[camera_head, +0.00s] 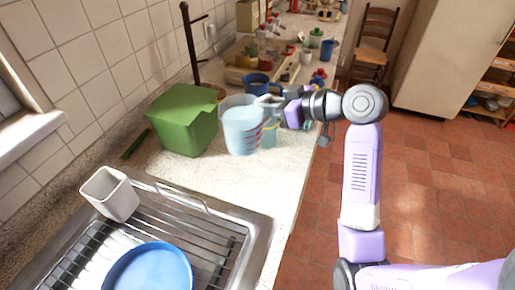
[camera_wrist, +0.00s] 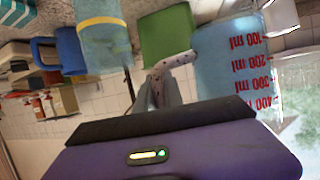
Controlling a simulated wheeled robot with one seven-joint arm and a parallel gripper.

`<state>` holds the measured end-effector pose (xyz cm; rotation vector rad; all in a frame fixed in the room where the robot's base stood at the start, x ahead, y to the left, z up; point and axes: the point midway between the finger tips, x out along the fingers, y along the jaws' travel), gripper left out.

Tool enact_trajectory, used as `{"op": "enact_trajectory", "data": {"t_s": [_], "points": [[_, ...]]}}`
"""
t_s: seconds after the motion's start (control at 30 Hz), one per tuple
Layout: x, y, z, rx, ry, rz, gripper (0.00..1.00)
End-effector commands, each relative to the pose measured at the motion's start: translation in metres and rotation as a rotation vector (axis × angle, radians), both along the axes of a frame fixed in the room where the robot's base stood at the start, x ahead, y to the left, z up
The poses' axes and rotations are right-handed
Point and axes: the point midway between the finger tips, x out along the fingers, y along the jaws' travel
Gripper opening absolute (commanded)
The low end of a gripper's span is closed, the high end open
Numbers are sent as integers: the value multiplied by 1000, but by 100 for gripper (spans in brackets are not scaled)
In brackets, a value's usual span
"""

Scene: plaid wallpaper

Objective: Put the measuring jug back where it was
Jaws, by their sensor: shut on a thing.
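The measuring jug (camera_head: 241,128) is a clear bluish jug with red markings, on or just above the pale counter, beside the green bin; I cannot tell whether its base touches. My gripper (camera_head: 276,100) reaches in from the right and is shut on the jug's handle side. In the wrist view the jug (camera_wrist: 232,60) fills the upper right, with red millilitre marks turned sideways. My gripper's fingers (camera_wrist: 165,88) show at the centre there, closed around the pale speckled handle. The jug looks close to upright in the head view.
A green bin (camera_head: 184,122) stands left of the jug. A clear bluish container (camera_head: 270,133) is close on its right, and a dark blue mug (camera_head: 258,84) is behind. A dish rack (camera_head: 210,240) with a blue plate (camera_head: 150,270) and white cup (camera_head: 110,194) is in front. Bare counter lies between.

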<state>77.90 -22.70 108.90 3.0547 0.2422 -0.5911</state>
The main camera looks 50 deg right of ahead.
Motion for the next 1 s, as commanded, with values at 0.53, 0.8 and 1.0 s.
{"op": "enact_trajectory", "data": {"t_s": [0.53, 0.8, 1.0], "points": [[1, 0, -87, 0, -3, -1, 0], [0, 0, -112, 4, 0, -1, 0], [0, 0, -131, 2, -3, -2, 0]]}}
